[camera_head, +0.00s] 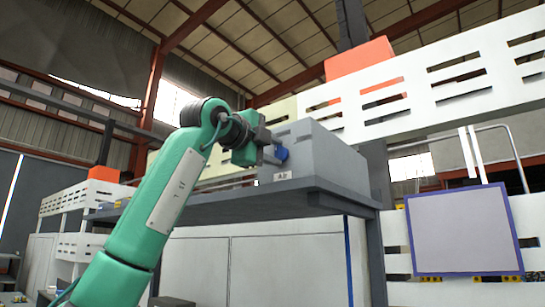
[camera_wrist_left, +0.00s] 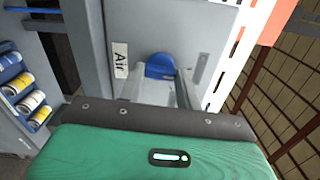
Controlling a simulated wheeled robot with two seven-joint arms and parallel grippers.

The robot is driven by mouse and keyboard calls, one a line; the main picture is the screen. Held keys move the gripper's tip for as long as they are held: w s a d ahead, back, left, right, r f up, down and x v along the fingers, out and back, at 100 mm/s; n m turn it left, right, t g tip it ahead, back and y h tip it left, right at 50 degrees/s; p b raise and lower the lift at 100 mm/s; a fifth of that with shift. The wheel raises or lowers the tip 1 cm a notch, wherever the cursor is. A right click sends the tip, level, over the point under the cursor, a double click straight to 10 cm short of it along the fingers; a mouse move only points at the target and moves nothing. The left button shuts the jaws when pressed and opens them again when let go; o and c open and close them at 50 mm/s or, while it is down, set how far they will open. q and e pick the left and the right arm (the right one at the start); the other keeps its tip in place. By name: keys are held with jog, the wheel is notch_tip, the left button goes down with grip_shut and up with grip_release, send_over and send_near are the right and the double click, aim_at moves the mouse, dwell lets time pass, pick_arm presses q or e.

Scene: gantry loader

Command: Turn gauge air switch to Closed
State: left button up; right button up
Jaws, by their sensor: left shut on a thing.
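The air switch (camera_head: 282,154) is a small blue knob on the front of a grey box (camera_head: 315,148). In the left wrist view the blue knob (camera_wrist_left: 160,66) sits beside a white label (camera_wrist_left: 120,60) reading "Air". My left gripper (camera_head: 272,152) reaches the box front from the left, and its fingers are shut on the knob. In the left wrist view the fingers (camera_wrist_left: 172,88) show just below the knob, and the green gripper body fills the bottom. The fingers hide part of the knob. I cannot read its set position. My right gripper is not in view.
The box stands on a dark grey shelf (camera_head: 240,206). A white slotted gantry beam (camera_head: 430,88) runs behind and above. A blue-framed panel (camera_head: 463,230) stands at right. Blue racks with several cans (camera_wrist_left: 28,88) show at left in the wrist view.

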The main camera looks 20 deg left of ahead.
pick_arm(q)
jog(key=shift+n, duration=0.5)
jog(key=o, duration=1)
jog(key=shift+a, duration=0.1)
jog(key=shift+s+b, duration=0.1)
jog(key=shift+b, duration=0.2)
jog(key=shift+s+a+f, duration=0.1)
jog(key=shift+s+a, duration=0.05)
jog(key=shift+s, duration=0.2)
jog(key=b+v, duration=0.5)
jog(key=v, duration=0.8)
